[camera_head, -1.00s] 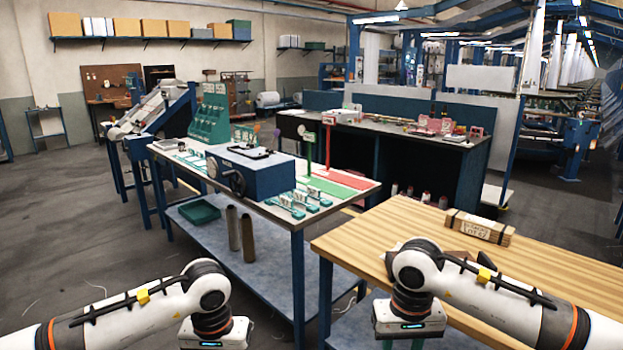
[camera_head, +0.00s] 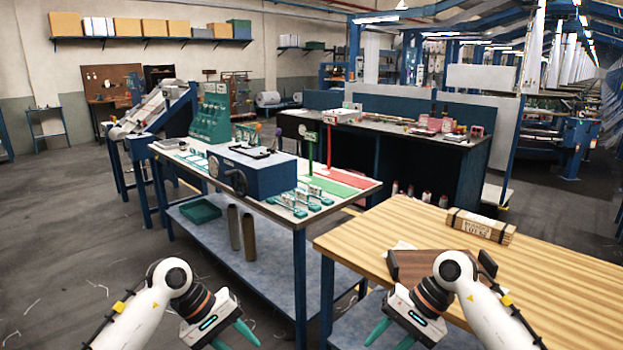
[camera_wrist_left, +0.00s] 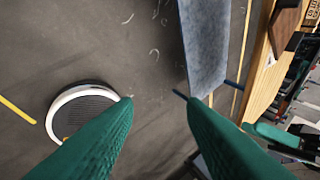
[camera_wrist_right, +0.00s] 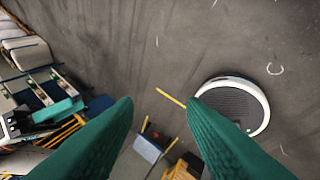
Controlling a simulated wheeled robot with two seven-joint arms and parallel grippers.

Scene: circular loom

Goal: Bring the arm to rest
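My left gripper (camera_head: 232,340) is low in the head view, over the floor in front of the blue-legged workbench. Its two green fingers stand apart in the left wrist view (camera_wrist_left: 159,100), with nothing between them. My right gripper (camera_head: 392,336) is low in the head view, in front of the wooden table's near edge. Its green fingers are also apart and empty in the right wrist view (camera_wrist_right: 159,101). Both arms are bent, and neither gripper touches anything that I can see.
A wooden table (camera_head: 585,290) at the right bears a strapped bundle (camera_head: 480,226) and a brown wooden piece (camera_head: 425,264). The workbench (camera_head: 283,222) with a blue machine (camera_head: 252,172) stands at centre, a green bin (camera_head: 200,211) on its lower shelf.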

